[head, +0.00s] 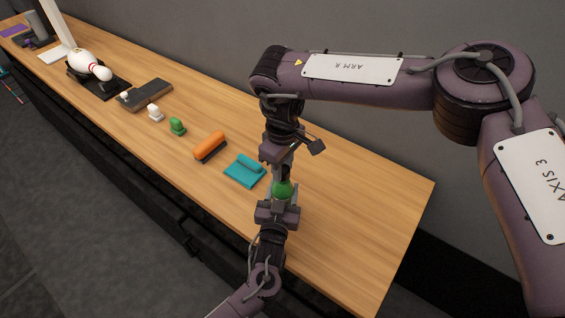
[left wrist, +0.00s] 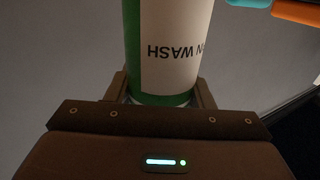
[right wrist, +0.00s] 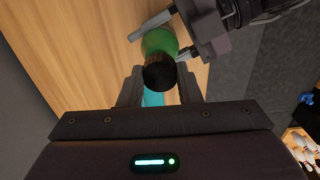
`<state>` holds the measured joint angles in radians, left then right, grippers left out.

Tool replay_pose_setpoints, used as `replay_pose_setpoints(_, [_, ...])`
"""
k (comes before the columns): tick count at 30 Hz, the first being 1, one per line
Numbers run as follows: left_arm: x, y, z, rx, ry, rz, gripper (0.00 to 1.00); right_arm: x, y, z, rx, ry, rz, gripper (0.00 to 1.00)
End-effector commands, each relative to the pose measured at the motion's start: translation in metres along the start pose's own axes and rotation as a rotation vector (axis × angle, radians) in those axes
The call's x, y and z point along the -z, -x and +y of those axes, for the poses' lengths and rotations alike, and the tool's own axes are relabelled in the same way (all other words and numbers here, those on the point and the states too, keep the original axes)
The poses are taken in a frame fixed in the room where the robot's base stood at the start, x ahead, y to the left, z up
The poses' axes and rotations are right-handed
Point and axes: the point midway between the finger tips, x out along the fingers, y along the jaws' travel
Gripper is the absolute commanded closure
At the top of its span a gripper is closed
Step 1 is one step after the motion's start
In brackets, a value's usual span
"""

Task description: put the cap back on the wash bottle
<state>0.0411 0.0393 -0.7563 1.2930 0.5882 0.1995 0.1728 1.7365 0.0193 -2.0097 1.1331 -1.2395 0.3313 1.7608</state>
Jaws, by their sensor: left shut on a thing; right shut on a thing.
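The wash bottle has a green shoulder (head: 283,189) and stands upright at the near right part of the bench. My left gripper (head: 277,210) is shut around its body. The left wrist view shows the bottle's white label (left wrist: 178,45), with part of the word WASH, between the fingers. The black cap (right wrist: 160,75) is between the fingers of my right gripper (right wrist: 160,88), which is shut on it. The cap overlaps the green shoulder (right wrist: 160,42) in the right wrist view. I cannot tell whether cap and neck touch. The neck is hidden.
A teal folded cloth (head: 240,176) lies left of the bottle. The bench's right end (head: 375,205) is clear.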

Motion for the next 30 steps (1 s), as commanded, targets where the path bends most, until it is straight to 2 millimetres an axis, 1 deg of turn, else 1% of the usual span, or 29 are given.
replay_pose_setpoints(3, [-0.001,0.0,0.0,0.0,-0.001,-0.001,0.93,0.0,-0.007,0.0,0.002,0.0,0.0,0.9])
replay_pose_setpoints(5, [-0.001,0.0,0.0,0.0,-0.001,-0.001,0.93,0.0,-0.009,0.0,0.001,0.0,0.0,0.9])
replay_pose_setpoints(20, [-0.001,0.0,0.0,0.001,-0.001,-0.001,0.93,0.0,-0.009,0.0,0.0,0.0,0.001,0.9])
replay_pose_setpoints(30, [-0.001,0.0,0.0,0.001,-0.001,-0.002,0.93,0.0,-0.015,0.0,0.002,0.0,0.002,0.9])
